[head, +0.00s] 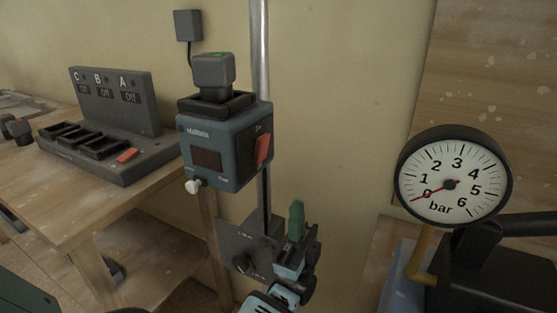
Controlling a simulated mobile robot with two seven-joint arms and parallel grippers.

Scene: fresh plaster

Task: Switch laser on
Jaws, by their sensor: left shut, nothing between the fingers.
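The laser (225,140) looks to be the blue-grey box on a vertical metal pole, with white lettering and a dark window on its front. A red rocker switch (263,149) is on its right side; I cannot tell its position for certain. A grey block (213,72) with a small green mark sits in the holder on top. A pale knob (194,186) sticks out at the lower front. My left gripper (297,221) is shut and empty, with a green tip pointing up, below and to the right of the switch and apart from it. My right gripper is not in view.
A charger-like station (105,130) marked C, B, A, with dark slots and a red switch, stands on a wooden table (75,205) at left. A grey plate (245,245) is on the pole near my gripper. A pressure gauge (455,175) reading about 0 bar is at right.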

